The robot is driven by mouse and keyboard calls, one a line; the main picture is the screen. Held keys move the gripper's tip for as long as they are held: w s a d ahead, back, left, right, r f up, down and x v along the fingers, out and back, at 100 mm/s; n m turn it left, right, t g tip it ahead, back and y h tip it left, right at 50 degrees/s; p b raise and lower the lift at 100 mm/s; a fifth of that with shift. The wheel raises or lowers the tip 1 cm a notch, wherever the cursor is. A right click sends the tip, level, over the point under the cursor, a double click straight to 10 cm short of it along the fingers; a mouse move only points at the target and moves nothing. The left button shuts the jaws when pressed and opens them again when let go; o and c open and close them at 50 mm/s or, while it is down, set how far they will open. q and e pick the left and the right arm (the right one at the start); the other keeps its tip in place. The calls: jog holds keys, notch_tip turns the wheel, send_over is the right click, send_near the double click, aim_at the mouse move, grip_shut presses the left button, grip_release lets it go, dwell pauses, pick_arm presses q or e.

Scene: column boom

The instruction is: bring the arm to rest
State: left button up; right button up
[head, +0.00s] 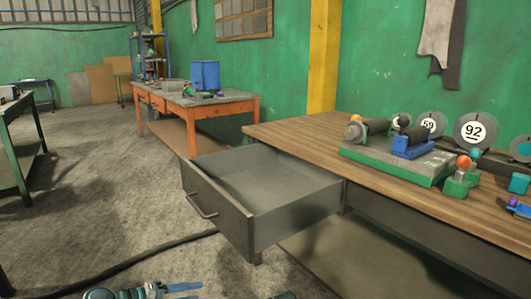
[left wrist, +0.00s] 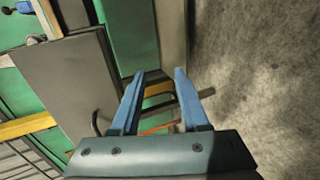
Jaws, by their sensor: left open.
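My left gripper (head: 184,291) is at the bottom edge of the head view, low in front of the workbench. Its two blue fingers are apart and empty in the left wrist view (left wrist: 160,74). The grey drawer (head: 220,200) is pulled out from the bench and looks empty. Its bar handle (head: 200,207) is on the front panel, above and apart from my gripper in the head view. In the left wrist view a dark curved bar, which looks like the handle, shows behind the fingers. My right gripper is not recognisable in either view.
The wooden bench (head: 285,132) carries a green-based fixture (head: 400,165), round numbered discs (head: 474,131) and small parts at the right. An orange table (head: 215,112) with a blue bin (head: 206,75) stands behind. A dark cable (head: 150,262) crosses the floor. Open floor lies left of the drawer.

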pick_arm(q)
jog(key=s+d+f+m+g+y+p, duration=0.2)
jog(key=s+d+f+m+g+y, duration=0.25)
jog(key=s+d+m+y, duration=0.2)
jog(key=s+d+f+m+g+y+p, duration=0.2)
jog(key=s+d+f+m+g+y, duration=0.3)
jog(key=d, duration=0.3)
notch_tip(320, 180, up, 37)
jog(key=t+y+p, duration=0.1)
jog(key=p, duration=3.6)
jog(key=shift+w+a+r+n+p, duration=0.2)
jog(key=shift+a+n+p, duration=0.1)
jog(key=shift+n, duration=0.15)
